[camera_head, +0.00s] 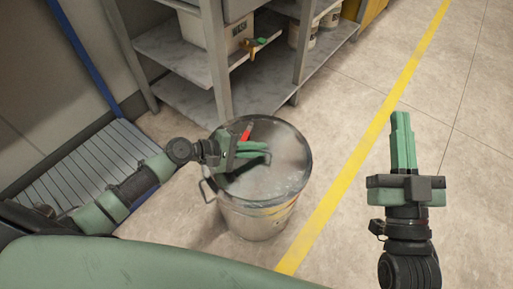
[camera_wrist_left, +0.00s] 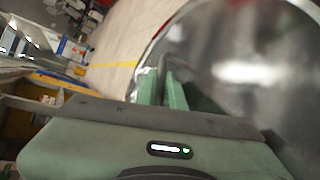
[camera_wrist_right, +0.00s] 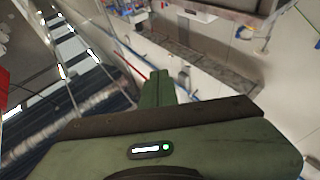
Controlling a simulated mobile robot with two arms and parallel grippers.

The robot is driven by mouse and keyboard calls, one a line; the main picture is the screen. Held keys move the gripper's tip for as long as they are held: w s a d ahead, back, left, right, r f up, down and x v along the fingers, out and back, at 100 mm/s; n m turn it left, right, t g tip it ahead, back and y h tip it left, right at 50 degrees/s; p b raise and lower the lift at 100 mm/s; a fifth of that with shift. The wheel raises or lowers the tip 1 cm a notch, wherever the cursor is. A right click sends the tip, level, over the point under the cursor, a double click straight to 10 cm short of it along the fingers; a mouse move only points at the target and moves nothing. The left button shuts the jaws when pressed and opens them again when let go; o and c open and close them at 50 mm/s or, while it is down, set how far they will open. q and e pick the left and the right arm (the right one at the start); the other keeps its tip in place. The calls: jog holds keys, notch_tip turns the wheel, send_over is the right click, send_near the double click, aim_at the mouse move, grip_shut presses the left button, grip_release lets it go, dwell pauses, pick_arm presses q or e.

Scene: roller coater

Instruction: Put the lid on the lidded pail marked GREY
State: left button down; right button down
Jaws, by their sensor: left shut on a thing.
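A round metal lid (camera_head: 285,160) with a dark rim lies over the top of a metal pail (camera_head: 245,222) with a yellowish label band and a wire handle at its left. I cannot read a mark on it, nor tell whether the lid is fully seated. My left gripper (camera_head: 256,152) is shut on the lid's grip, which the fingers largely hide. In the left wrist view the fingers (camera_wrist_left: 165,88) stand before the large shiny disc of the lid (camera_wrist_left: 245,75). My right gripper (camera_head: 402,128) is shut and empty, to the right, apart from the pail.
A metal shelf rack (camera_head: 185,60) stands behind the pail, with a white container marked WASH (camera_head: 225,35) and a small tap (camera_head: 253,45). A roller conveyor (camera_head: 85,165) is at the left. A yellow floor line (camera_head: 345,185) runs right of the pail. The floor farther right is clear.

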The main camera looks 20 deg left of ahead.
jog(key=shift+r, duration=0.2)
jog(key=shift+s+r, duration=0.15)
jog(key=shift+r, duration=0.05)
pick_arm(q)
jog(key=shift+f, duration=0.1)
pick_arm(e)
jog(key=shift+s+r+t, duration=0.1)
jog(key=shift+r+t, duration=0.05)
jog(key=shift+t, duration=0.25)
pick_arm(q)
jog(key=c, duration=1.5)
grip_release()
jog(key=shift+o, duration=0.2)
jog(key=shift+f, duration=0.1)
jog(key=shift+s+f, duration=0.1)
